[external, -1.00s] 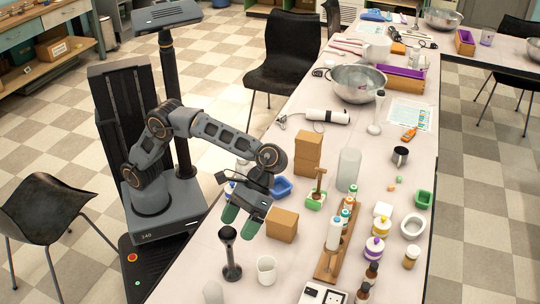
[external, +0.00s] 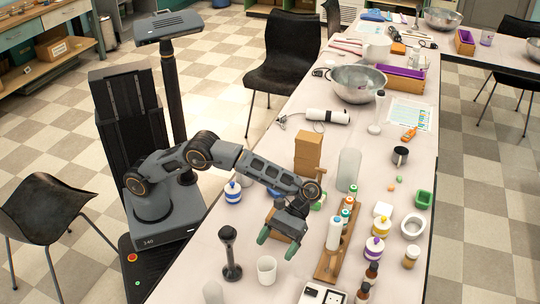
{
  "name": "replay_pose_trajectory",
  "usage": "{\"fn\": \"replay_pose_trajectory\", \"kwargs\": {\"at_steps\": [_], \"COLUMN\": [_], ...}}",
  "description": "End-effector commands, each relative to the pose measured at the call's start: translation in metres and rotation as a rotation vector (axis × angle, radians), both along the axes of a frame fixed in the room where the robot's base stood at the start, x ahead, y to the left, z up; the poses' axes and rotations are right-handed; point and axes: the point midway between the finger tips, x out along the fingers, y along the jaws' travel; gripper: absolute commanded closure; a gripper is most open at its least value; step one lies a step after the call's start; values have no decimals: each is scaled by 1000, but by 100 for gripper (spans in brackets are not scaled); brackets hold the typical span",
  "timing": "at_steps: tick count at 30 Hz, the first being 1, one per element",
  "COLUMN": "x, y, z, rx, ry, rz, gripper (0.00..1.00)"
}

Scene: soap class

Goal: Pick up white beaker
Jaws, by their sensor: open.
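A white beaker (external: 266,271) stands upright near the front edge of the long table, with its open top facing up. My gripper (external: 277,244) is open and empty, with its two green fingertips pointing down. It hangs above and just behind the beaker, apart from it as far as I can tell. My gripper and wrist partly hide a brown box (external: 274,231) behind them.
A dark stand (external: 230,258) stands left of the beaker. A wooden rack (external: 327,267) with several bottles is to its right. A white cylinder (external: 213,292) is at front left, and a black-and-white device (external: 322,294) at front right.

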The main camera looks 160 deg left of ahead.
Motion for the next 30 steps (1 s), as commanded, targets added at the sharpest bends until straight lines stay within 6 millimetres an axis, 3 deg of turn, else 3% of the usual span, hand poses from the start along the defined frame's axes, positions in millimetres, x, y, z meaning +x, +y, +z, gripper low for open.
{"fn": "replay_pose_trajectory", "kwargs": {"at_steps": [4,9,15,24,30], "x": [0,14,23,24,24], "y": [-1,-24,-38,-40,-40], "z": [-24,-32,-38,-39,-39], "rx": [-2,1,2,1,1], "ry": [3,0,-1,0,0], "rz": [-1,-4,-2,-1,-1], "gripper": [12,12,12,12,30]}}
